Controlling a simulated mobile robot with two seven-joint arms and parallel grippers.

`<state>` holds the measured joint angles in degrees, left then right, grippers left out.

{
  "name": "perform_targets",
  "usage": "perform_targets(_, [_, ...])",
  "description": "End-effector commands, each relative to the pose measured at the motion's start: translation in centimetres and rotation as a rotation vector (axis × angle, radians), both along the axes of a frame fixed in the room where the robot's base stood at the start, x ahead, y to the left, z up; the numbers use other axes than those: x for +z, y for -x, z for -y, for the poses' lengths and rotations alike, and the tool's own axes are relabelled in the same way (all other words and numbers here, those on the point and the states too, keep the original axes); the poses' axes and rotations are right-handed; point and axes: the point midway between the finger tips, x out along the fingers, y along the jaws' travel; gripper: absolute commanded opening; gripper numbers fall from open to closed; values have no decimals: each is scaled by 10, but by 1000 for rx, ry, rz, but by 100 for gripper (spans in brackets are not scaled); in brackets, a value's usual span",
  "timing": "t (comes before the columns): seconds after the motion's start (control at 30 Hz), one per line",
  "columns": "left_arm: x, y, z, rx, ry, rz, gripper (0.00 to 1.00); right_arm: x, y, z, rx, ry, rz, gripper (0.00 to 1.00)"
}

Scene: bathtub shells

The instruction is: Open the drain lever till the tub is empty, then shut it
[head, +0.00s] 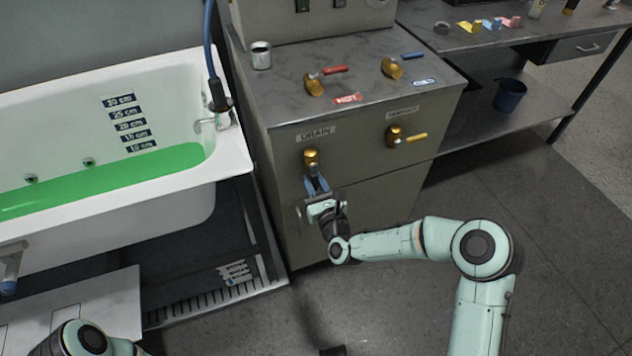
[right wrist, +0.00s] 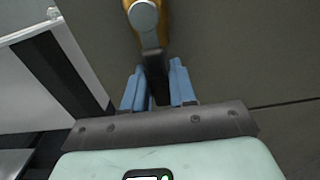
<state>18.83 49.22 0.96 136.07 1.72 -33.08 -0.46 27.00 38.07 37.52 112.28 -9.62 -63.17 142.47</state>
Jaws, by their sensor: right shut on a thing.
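The drain lever (head: 311,160) is a brass valve under the DRAIN label (head: 316,134) on the cabinet front. Its handle points down, and the valve also shows at the top of the right wrist view (right wrist: 144,18). My right gripper (head: 317,186) is shut on the handle from below, with its blue fingers (right wrist: 157,90) on either side; they hide much of the handle. The white tub (head: 185,70) holds green liquid (head: 110,180), its surface just below the lowest depth label (head: 141,146). My left gripper is not in view; only part of that arm shows at the bottom left.
The cabinet top holds red-handled (head: 335,70) and blue-handled (head: 411,55) valves and a metal cup (head: 261,55). A yellow-handled valve (head: 416,137) sits right of the drain lever. A floor grate (head: 215,300) lies before the tub. Open floor lies to the right.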

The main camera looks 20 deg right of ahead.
Motion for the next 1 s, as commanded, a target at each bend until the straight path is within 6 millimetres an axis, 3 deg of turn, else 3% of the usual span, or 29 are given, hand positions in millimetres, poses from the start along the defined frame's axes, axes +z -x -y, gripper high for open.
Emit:
perform_targets(0.37, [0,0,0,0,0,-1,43,0,0,-1,1,-12,-3,0])
perform_targets(0.4, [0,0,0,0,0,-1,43,0,0,-1,2,-12,-3,32])
perform_targets(0.47, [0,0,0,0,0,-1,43,0,0,-1,2,-11,-3,47])
perform_targets(0.8, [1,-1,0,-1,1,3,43,0,3,-1,2,-8,-3,47])
perform_targets(1.0, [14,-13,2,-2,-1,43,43,1,30,2,2,-7,-5,47])
